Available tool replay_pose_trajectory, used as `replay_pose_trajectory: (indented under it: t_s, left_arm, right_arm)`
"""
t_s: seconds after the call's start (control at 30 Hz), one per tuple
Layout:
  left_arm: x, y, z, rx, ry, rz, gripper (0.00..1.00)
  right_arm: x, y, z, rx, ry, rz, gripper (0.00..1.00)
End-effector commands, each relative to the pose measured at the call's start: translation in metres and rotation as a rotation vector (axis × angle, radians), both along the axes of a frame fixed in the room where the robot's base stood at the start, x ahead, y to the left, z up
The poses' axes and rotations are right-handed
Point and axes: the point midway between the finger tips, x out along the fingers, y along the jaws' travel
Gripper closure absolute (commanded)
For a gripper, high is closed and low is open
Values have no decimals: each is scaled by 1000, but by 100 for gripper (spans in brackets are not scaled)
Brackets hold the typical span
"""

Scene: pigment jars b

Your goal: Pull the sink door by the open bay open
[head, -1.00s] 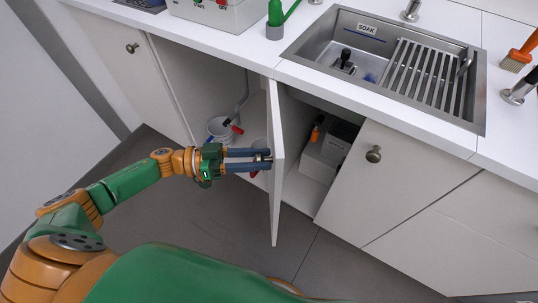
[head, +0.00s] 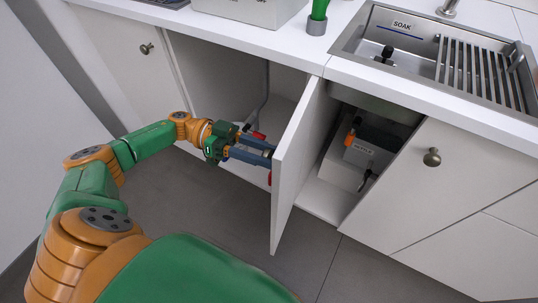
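The sink door (head: 300,165) stands swung well out from the cabinet under the sink. Its inner face and front edge show, and its outer face is turned towards the open bay (head: 215,80) on the left. My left gripper (head: 268,153) is on the outer side of the door, with its two blue fingers reaching to the door's edge. My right gripper is not in view.
The sink cabinet shows a grey labelled box (head: 352,160) and dark items. The steel sink (head: 400,45) is set in the white counter (head: 430,95) above. A closed door with a round knob (head: 432,157) is at right. Grey floor (head: 235,215) is clear before the door.

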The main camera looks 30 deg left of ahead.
Motion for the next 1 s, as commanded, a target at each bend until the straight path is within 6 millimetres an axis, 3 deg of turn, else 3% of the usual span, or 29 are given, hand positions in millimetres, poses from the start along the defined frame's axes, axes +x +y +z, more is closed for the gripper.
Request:
replay_pose_trajectory:
  t_s: [0.3, 0.33, 0.43, 0.77, 1.0]
  left_arm:
    - [-1, 0, -2, 5, 3, -3, 100]
    - [-1, 0, -2, 5, 3, -3, 54]
    - [-1, 0, -2, 3, 2, -3, 29]
    - [0, 5, -3, 3, 1, 0, 29]
    - [-4, 55, -7, 4, -1, 3, 29]
  right_arm:
    - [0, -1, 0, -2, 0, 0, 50]
    - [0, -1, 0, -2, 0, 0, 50]
    - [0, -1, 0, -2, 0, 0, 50]
    - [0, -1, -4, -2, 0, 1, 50]
    - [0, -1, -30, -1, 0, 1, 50]
